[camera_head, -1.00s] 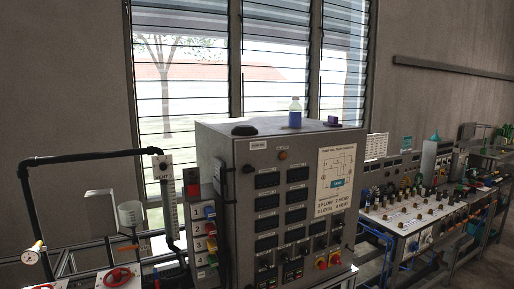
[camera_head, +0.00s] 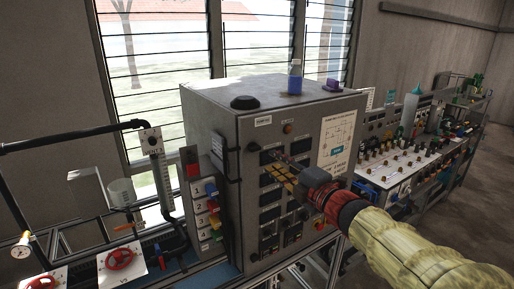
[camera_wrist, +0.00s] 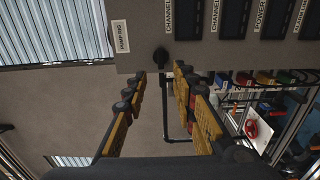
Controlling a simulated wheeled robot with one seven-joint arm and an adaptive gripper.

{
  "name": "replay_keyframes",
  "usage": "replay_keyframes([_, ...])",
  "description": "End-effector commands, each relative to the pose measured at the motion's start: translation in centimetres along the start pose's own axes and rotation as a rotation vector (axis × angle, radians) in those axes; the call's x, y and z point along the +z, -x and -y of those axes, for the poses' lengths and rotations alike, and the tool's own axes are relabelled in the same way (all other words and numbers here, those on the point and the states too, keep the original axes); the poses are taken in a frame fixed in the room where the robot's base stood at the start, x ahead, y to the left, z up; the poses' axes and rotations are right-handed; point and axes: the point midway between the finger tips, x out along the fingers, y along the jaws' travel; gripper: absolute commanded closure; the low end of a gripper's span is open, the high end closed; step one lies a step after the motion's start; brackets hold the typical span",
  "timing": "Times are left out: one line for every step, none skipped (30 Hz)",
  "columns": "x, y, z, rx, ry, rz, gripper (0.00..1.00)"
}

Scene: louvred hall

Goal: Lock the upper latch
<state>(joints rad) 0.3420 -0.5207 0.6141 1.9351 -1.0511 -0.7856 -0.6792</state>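The upper latch is a small black knob (camera_head: 251,147) at the upper left edge of the grey cabinet's front panel (camera_head: 243,190). In the wrist view the knob (camera_wrist: 162,56) sits at the panel's edge, near the "PUMP RIG" label (camera_wrist: 121,36), just beyond and between my fingertips. My gripper (camera_head: 271,163), with yellow finger pads, is in front of the panel, slightly right of the knob in the head view. In the wrist view my gripper (camera_wrist: 159,75) is open and empty, its fingers apart on either side of the knob's line. I see no clear contact.
A dark round object (camera_head: 245,102), a blue bottle (camera_head: 295,77) and a purple item (camera_head: 331,85) stand on the cabinet. A numbered switch panel (camera_head: 207,205) is close to its left side. Piping and red valves (camera_head: 120,259) are further left; a bench (camera_head: 395,160) stands at right.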

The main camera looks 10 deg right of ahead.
Motion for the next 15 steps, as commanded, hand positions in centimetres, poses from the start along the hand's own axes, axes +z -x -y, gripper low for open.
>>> replay_keyframes([0.0,-0.2,0.1,-0.002,0.002,0.001,0.73])
replay_keyframes([0.0,-0.4,0.1,-0.002,0.003,0.001,0.73])
replay_keyframes([0.0,-0.7,0.1,-0.003,0.002,0.001,0.73])
replay_keyframes([0.0,-0.9,0.1,-0.003,0.002,0.001,0.73])
replay_keyframes([0.1,-1.2,0.2,-0.003,0.002,0.001,0.73])
replay_keyframes([0.1,-1.6,0.2,-0.003,0.001,0.001,0.73])
replay_keyframes([0.0,-2.0,0.1,-0.003,0.001,0.001,0.73])
replay_keyframes([0.0,-2.4,0.1,-0.002,0.001,0.001,0.73])
replay_keyframes([0.0,-2.9,0.2,-0.004,0.0,0.001,0.73])
replay_keyframes([0.1,-3.3,0.2,-0.004,-0.001,0.002,0.73])
replay_keyframes([0.1,-3.6,0.1,-0.004,-0.001,0.002,0.73])
replay_keyframes([0.1,-4.2,0.1,-0.002,-0.001,0.002,0.73])
replay_keyframes([0.0,-4.5,0.1,-0.003,-0.001,0.001,0.73])
replay_keyframes([0.0,-4.9,0.2,-0.003,0.0,0.001,0.73])
replay_keyframes([0.1,-5.4,0.1,-0.003,0.0,0.002,0.73])
